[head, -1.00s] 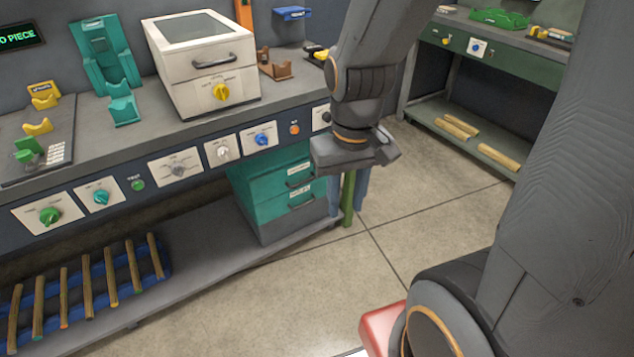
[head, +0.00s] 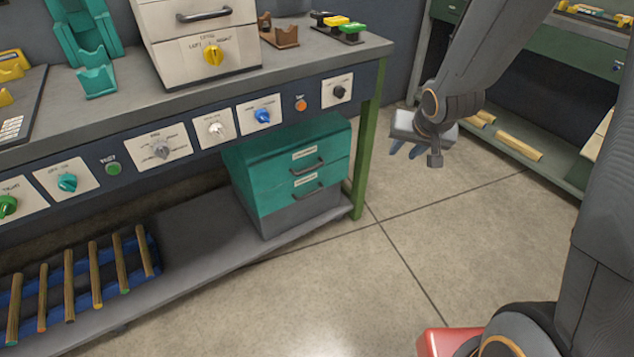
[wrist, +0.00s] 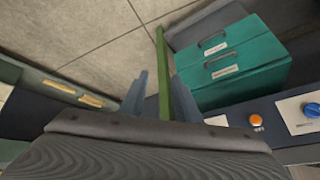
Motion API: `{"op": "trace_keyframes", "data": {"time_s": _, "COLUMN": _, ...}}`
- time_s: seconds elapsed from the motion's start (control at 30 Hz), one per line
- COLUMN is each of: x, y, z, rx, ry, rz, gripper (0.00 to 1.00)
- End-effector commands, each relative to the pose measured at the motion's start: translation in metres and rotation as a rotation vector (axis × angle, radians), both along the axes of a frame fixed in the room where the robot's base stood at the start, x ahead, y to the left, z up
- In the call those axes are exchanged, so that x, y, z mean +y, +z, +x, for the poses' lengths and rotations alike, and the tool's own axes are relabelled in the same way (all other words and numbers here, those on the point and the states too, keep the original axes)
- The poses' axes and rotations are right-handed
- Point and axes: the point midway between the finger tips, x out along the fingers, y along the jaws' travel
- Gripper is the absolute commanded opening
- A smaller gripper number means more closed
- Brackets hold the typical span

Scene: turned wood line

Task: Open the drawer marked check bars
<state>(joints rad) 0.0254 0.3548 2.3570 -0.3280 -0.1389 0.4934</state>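A teal drawer unit (head: 245,185) with a grey base stands on the bench's lower shelf. It has an upper drawer (head: 305,165) and a lower drawer (head: 308,186), both shut, each with a dark bar handle and a white label too small to read. The unit also shows in the wrist view (wrist: 230,75). My gripper (head: 406,150) hangs to the right of the unit, beyond the green bench leg, touching nothing. In the wrist view its two blue-grey fingers (wrist: 159,88) are apart and empty, with the green leg showing between them.
The green bench leg (head: 367,145) stands between my gripper and the drawers. The bench's knob panel (head: 160,148) overhangs them. A rack of wooden bars (head: 85,275) lies left on the shelf (head: 205,235). The floor (head: 340,290) in front is clear.

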Motion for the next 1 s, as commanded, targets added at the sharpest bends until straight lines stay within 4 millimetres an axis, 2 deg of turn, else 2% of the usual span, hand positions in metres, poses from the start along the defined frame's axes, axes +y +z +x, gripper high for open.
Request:
{"op": "trace_keyframes", "data": {"time_s": 0.03, "x": 0.004, "y": -0.03, "z": 0.026, "rx": -0.046, "ry": -0.003, "rz": 0.035, "gripper": 0.29}}
{"op": "trace_keyframes", "data": {"time_s": 0.2, "x": 0.032, "y": -0.082, "z": 0.098, "rx": -0.219, "ry": -0.002, "rz": 0.212, "gripper": 0.29}}
{"op": "trace_keyframes", "data": {"time_s": 0.4, "x": 0.075, "y": -0.142, "z": 0.156, "rx": -0.357, "ry": 0.033, "rz": 0.497, "gripper": 0.29}}
{"op": "trace_keyframes", "data": {"time_s": 0.5, "x": 0.098, "y": -0.171, "z": 0.172, "rx": -0.394, "ry": 0.058, "rz": 0.665, "gripper": 0.29}}
{"op": "trace_keyframes", "data": {"time_s": 0.67, "x": 0.131, "y": -0.215, "z": 0.182, "rx": -0.406, "ry": 0.107, "rz": 0.961, "gripper": 0.29}}
{"op": "trace_keyframes", "data": {"time_s": 0.8, "x": 0.151, "y": -0.247, "z": 0.177, "rx": -0.37, "ry": 0.148, "rz": 1.213, "gripper": 0.29}}
{"op": "trace_keyframes", "data": {"time_s": 1.0, "x": 0.161, "y": -0.271, "z": 0.163, "rx": -0.3, "ry": 0.189, "rz": 1.46, "gripper": 0.29}}
